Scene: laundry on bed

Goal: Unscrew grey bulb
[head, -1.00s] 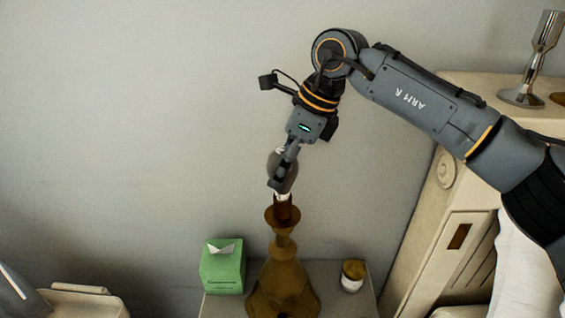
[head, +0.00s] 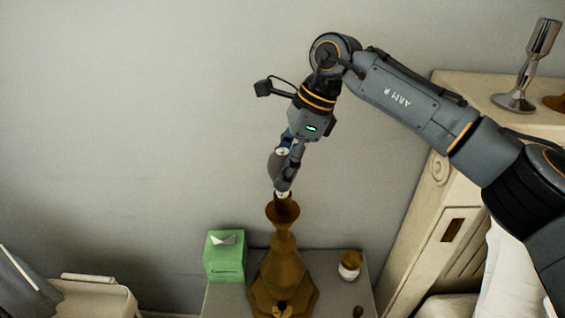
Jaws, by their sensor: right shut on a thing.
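The grey bulb (head: 280,164) is at the top of the brown lamp (head: 281,262), with its pale base at the mouth of the lamp's flared socket. My right gripper (head: 285,168) comes down from above and is shut on the grey bulb. Its fingers cover part of the glass. I cannot tell how far the base sits inside the socket. My left gripper is not in view.
The lamp stands on a small grey table (head: 335,293). A green tissue box (head: 225,256) is left of the lamp, and a small jar (head: 350,265) is right of it. A cream headboard (head: 440,185) rises at the right, with a metal goblet (head: 530,70) on top.

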